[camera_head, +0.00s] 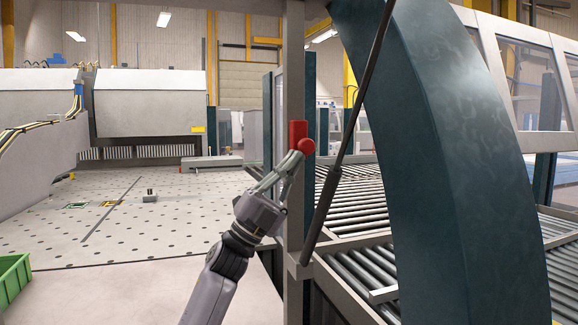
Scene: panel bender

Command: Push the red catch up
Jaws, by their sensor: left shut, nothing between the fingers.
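The red catch (298,133) is on a grey upright post in the middle of the view. It has a red block and a round red knob (306,146) at its lower right. My left gripper (292,160) reaches up from below with its fingers shut and nothing between them. Its fingertips are just below the block and beside the knob. I cannot tell whether they touch the catch. My right gripper is out of view.
A dark gas strut (334,180) and a large dark teal curved arm (440,170) stand right of the post. Roller conveyors (368,205) lie behind them. A perforated table (150,225) spreads left. A green bin (14,276) is at the lower left.

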